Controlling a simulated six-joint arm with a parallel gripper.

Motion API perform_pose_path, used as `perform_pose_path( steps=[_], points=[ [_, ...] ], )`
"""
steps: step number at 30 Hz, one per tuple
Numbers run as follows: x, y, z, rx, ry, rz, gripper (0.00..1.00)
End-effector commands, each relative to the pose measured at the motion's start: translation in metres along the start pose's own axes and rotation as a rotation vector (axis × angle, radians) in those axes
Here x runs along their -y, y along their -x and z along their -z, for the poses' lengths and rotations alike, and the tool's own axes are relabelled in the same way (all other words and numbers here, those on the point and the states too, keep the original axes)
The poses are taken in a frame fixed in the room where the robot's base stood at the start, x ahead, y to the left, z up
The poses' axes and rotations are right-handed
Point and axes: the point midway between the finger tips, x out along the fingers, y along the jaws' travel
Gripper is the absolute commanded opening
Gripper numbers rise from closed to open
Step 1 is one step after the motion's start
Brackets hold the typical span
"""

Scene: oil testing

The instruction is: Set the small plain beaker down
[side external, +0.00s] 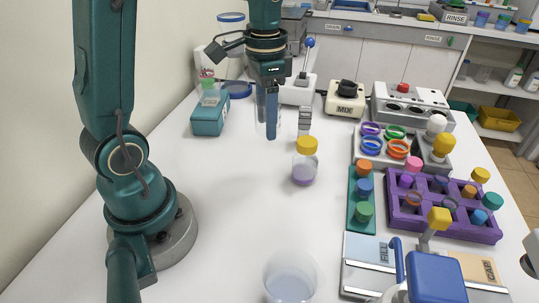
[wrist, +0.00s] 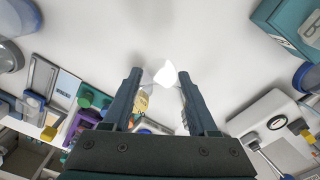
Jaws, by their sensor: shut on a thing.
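My gripper (side external: 266,124) is above the white table in the side view, pointing down. It is shut on a small clear beaker (side external: 276,119), which is very faint against the table. In the wrist view my gripper's two fingers (wrist: 157,78) stand either side of the see-through beaker (wrist: 167,76), which shows a bright white highlight. The beaker looks empty and seems held above the table; its base is hard to make out. A larger clear beaker (side external: 290,280) with pale bluish contents stands at the table's front.
A yellow-capped bottle (side external: 304,163) with purple liquid stands just right of and in front of my gripper. A teal box (side external: 210,117) is to the left. A purple rack (side external: 445,226) and a MIX device (side external: 345,99) are to the right. The table's middle left is clear.

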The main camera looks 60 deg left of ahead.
Motion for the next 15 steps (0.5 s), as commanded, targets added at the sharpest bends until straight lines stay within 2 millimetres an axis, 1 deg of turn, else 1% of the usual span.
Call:
perform_pose_path(
  steps=[1, 5, 6, 9, 12, 15],
  points=[
    [0.015, 0.0, -0.004, 0.0, 0.02, 0.001, 0.04],
    [0.053, 0.001, -0.02, 0.0, 0.065, 0.001, 0.04],
    [0.064, 0.001, -0.027, 0.0, 0.085, 0.002, 0.04],
    [0.09, 0.001, -0.045, 0.002, 0.146, 0.001, 0.04],
    [0.111, 0.001, -0.064, 0.002, 0.22, 0.002, 0.04],
    [0.126, 0.0, -0.08, 0.003, 0.295, 0.001, 0.04]
  ],
)
